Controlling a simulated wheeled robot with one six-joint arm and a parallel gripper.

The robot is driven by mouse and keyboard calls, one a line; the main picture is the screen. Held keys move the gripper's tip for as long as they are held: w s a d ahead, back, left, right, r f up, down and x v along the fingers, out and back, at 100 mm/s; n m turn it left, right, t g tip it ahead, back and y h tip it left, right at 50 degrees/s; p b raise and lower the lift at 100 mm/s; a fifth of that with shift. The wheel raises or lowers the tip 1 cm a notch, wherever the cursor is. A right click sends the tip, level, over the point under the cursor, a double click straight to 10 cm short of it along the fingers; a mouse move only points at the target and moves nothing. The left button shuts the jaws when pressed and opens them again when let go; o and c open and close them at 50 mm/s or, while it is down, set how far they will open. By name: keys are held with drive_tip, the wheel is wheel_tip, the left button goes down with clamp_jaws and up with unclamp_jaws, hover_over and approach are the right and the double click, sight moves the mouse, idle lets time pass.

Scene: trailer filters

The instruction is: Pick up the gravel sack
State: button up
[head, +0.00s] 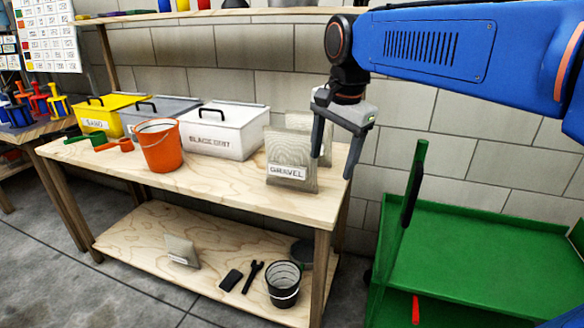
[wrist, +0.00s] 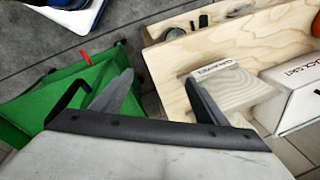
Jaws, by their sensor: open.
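The gravel sack (head: 291,160) is a pale grey patterned bag with a white GRAVEL label. It stands upright near the right end of the wooden workbench top. A second pale bag shows partly behind it. My gripper (head: 332,165) is open and empty, pointing down at the bench's right end, beside the sack. In the head view one finger overlaps the pale bags and the other hangs over the bench's right edge. In the wrist view the gravel sack (wrist: 240,88) lies to the right of the gap between my fingers (wrist: 159,77), partly covered by the right finger.
A white lidded box (head: 225,132) and an orange bucket (head: 160,146) stand left of the sack. A green cart (head: 470,245) with an upright handle is right of the bench. The lower shelf holds a black bucket (head: 284,283). A block wall is close behind.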

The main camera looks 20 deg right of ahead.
sight(290, 145)
drive_tip(key=w+a+r+m, duration=0.1)
drive_tip(key=w+r+m, duration=0.1)
drive_tip(key=w+m, duration=0.2)
drive_tip(key=w+a+r+m+g, duration=0.1)
drive_tip(key=w+a+r+m, duration=0.1)
drive_tip(key=w, duration=0.5)
drive_tip(key=w+a+r+m+g, duration=0.1)
drive_tip(key=w+a+r+m, duration=0.1)
drive_tip(key=w+r+m, duration=0.2)
drive_tip(key=shift+w+r+m, duration=0.1)
drive_tip(key=shift+w+m, duration=1)
drive_tip(key=shift+w, duration=0.15)
drive_tip(key=shift+f, duration=0.5)
wheel_tip(290, 145, down, 11)
drive_tip(key=shift+d+f, duration=0.2)
drive_tip(key=shift+f, duration=2.45)
clamp_jaws()
